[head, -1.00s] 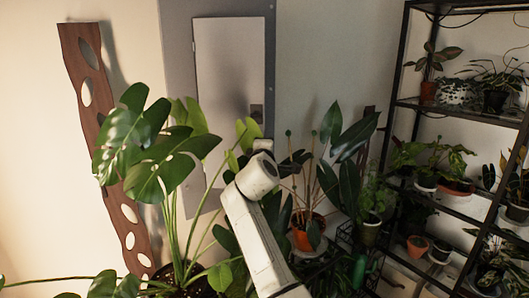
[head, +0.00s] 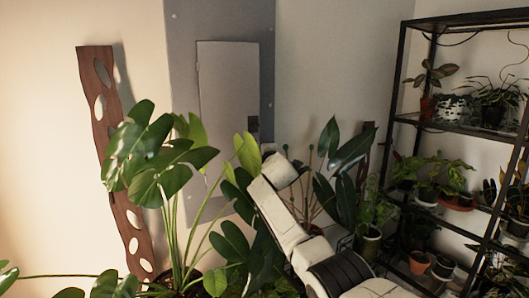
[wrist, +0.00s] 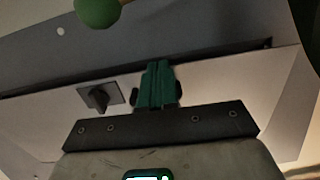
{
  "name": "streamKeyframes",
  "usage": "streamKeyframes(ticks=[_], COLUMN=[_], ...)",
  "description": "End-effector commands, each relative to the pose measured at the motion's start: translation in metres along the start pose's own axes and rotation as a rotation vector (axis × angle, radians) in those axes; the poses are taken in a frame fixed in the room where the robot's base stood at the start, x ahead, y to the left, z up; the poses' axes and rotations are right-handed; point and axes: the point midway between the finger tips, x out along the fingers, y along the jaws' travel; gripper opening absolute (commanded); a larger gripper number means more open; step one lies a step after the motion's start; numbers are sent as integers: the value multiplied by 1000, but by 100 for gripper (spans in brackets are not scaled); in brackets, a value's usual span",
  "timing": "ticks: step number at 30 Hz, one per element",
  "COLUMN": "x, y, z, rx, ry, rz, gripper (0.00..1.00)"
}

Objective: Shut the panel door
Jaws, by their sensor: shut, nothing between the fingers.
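The panel door (head: 222,88) is a pale upright rectangle within a grey wall panel (head: 182,50). It looks flush or nearly flush with the panel; a thin dark seam shows along its edge in the wrist view, and I cannot tell if it is fully shut. A dark latch (head: 253,124) sits near its right edge and also shows in the wrist view (wrist: 98,97). My gripper (wrist: 155,85) has teal fingers held together, empty, in front of the door beside the latch. Contact is unclear. In the head view, my arm and leaves hide the gripper.
A large leafy plant (head: 160,165) stands in front of the door's lower part. A dark metal shelf (head: 452,125) with several pots is at the right. A brown board with holes (head: 108,140) leans at the left. A green rounded thing (wrist: 97,10) is near the gripper.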

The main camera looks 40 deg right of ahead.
Motion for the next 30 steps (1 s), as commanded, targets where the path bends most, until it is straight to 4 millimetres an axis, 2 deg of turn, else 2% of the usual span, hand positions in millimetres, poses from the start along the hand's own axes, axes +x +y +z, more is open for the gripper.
streamKeyframes(ticks=[7, 12, 21, 30], x=[18, 24, 28, 28], y=[-1, -2, 0, 0], z=[-8, -6, 6, 8], rx=[-4, -3, -2, -2], ry=[93, 124, 135, 135], rz=[-2, -4, -2, -1], gripper=[0, 0, 0, 0])
